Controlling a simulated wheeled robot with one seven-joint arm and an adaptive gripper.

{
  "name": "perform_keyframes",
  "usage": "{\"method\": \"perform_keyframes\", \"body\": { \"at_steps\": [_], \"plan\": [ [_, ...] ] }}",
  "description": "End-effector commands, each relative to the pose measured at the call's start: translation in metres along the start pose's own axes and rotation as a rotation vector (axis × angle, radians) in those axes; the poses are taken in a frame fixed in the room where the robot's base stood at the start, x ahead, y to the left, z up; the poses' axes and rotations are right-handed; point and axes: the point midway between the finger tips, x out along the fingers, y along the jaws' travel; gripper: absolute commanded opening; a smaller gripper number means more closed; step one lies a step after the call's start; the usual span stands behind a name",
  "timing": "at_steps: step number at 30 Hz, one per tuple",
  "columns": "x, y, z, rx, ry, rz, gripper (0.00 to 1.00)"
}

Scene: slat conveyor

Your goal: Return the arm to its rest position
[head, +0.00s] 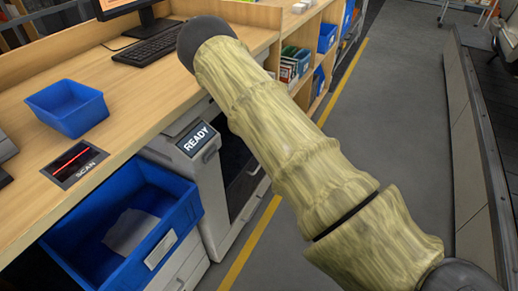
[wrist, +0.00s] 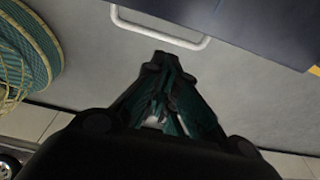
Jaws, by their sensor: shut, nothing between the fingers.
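My arm, in a pale wood-patterned cover, crosses the head view from the lower right up to a dark round joint above the counter. My gripper is out of sight in the head view. In the wrist view my gripper (wrist: 165,62) shows as dark fingers with teal sides. The fingertips are together with nothing between them. Below them is bare grey floor, and a white handle (wrist: 160,30) on a dark panel lies just beyond the tips.
A wooden counter (head: 130,105) at left bears a small blue bin (head: 67,108), a keyboard (head: 145,48) and a scan plate (head: 74,163). A large blue bin (head: 180,215) sits below, near a READY sign (head: 195,139). A teal mesh basket (wrist: 30,45) shows in the wrist view.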

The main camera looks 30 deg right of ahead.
Motion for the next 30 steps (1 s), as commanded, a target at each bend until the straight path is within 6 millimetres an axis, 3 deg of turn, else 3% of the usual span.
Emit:
{"method": "perform_keyframes", "body": {
  "at_steps": [8,11,14,21,30],
  "plan": [
    [0.000,0.002,-0.003,-0.009,0.005,0.000,0.00],
    [0.013,0.007,-0.012,-0.055,0.017,-0.005,0.00],
    [0.038,0.019,-0.031,-0.155,0.040,-0.016,0.00],
    [0.119,0.079,-0.103,-0.594,0.117,-0.043,0.00],
    [0.185,0.185,-0.181,-1.240,0.155,-0.043,0.00]
  ]
}}
